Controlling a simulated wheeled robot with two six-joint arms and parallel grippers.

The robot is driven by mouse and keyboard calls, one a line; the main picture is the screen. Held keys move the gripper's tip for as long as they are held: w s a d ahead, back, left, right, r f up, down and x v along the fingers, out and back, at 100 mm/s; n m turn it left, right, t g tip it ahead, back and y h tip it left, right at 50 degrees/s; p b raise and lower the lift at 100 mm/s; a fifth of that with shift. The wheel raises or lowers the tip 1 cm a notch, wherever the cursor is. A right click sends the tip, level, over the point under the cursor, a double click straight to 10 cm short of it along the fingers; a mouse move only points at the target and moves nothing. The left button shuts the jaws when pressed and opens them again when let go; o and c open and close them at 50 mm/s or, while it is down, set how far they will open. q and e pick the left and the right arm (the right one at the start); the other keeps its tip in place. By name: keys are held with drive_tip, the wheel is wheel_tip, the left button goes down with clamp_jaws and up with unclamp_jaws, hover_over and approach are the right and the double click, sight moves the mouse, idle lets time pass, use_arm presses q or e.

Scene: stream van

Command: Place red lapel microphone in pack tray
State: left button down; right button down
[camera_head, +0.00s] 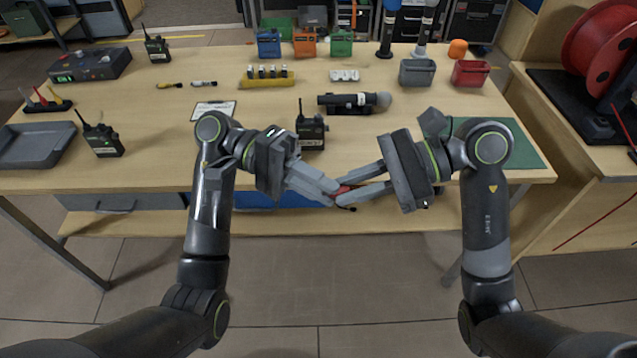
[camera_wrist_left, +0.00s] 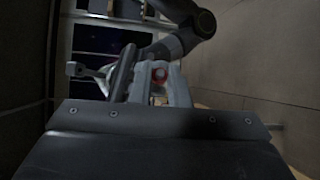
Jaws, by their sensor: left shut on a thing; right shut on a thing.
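The red lapel microphone (camera_head: 342,190) is a small red piece with a dark end, held in the air in front of the table's front edge. My left gripper (camera_head: 331,194) is shut on it from the left. My right gripper (camera_head: 349,193) is shut on it from the right, so both sets of fingertips meet at it. In the left wrist view, its red part (camera_wrist_left: 159,74) shows between the fingers; most of it is hidden. A shallow grey tray (camera_head: 36,146), which looks like the pack tray, lies empty at the table's left front.
Walkie-talkies stand at the left front (camera_head: 103,140), behind my left gripper (camera_head: 311,130) and at the back left (camera_head: 157,47). A large dark microphone (camera_head: 352,101) lies mid-table. Small coloured bins line the back. A clipboard (camera_head: 214,110) lies left of centre.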

drive_tip(key=c, duration=1.3)
unclamp_jaws()
drive_tip(key=shift+d, duration=0.1)
